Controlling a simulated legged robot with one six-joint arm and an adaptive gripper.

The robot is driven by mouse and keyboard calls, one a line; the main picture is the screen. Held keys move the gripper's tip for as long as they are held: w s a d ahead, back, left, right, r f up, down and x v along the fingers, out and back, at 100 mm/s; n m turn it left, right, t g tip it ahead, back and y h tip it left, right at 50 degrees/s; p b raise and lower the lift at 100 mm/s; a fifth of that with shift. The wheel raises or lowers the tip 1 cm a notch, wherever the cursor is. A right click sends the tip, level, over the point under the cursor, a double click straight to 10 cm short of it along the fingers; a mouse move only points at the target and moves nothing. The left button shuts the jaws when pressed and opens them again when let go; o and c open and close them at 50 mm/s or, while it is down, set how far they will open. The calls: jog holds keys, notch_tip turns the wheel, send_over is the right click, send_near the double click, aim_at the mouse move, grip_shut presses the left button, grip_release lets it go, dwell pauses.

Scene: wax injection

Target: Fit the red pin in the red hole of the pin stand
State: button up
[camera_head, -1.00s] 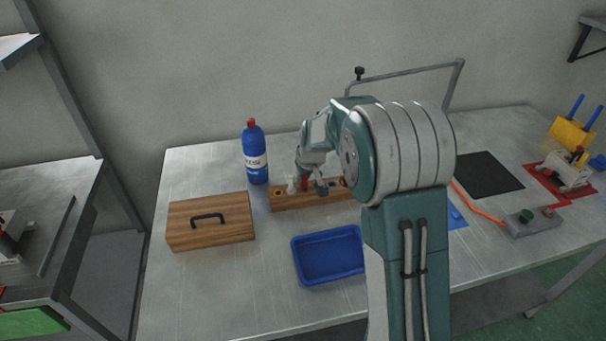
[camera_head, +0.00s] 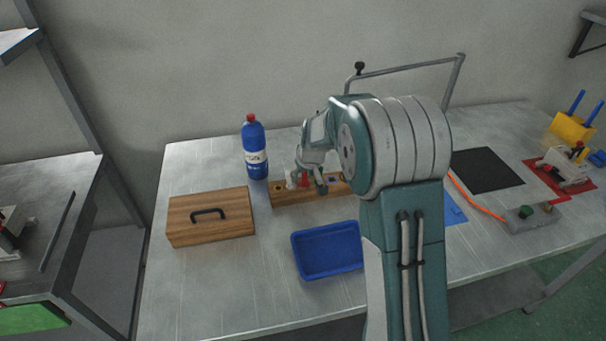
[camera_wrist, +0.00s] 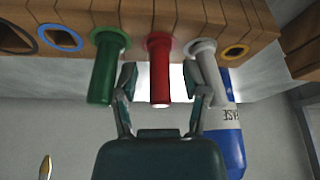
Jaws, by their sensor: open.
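The pin stand is a long wooden block (camera_head: 285,198) on the table; its face with coloured hole rings fills the top of the wrist view (camera_wrist: 140,15). The red pin (camera_wrist: 159,85) stands straight out of the block at the red ring, between a green pin (camera_wrist: 103,75) and a white pin (camera_wrist: 206,65). How deep it sits is hidden. My gripper (camera_wrist: 160,82) is open, with one finger on each side of the red pin and visible gaps to it. The right finger is close to the white pin. In the head view, the red pin (camera_head: 304,180) shows beside my fingers.
A blue ring (camera_wrist: 60,38) and a yellow ring (camera_wrist: 235,51) mark holes without pins. A lidded wooden box (camera_head: 210,230) is at left, a blue tray (camera_head: 327,270) in front. Bare table lies between them.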

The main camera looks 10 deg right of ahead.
jog(key=a+v, duration=0.1)
jog(key=v, duration=1)
jog(key=shift+d+r, duration=0.4)
jog(key=shift+d, duration=0.1)
jog(key=shift+s, duration=0.1)
jog(key=s+a+r+m, duration=0.1)
jog(key=s+r, duration=0.3)
jog(key=s, duration=0.4)
jog(key=s+r, duration=0.4)
jog(key=s, duration=0.3)
jog(key=s+f+m+t+h, duration=0.1)
jog(key=s, duration=1.5)
jog(key=shift+s, duration=0.3)
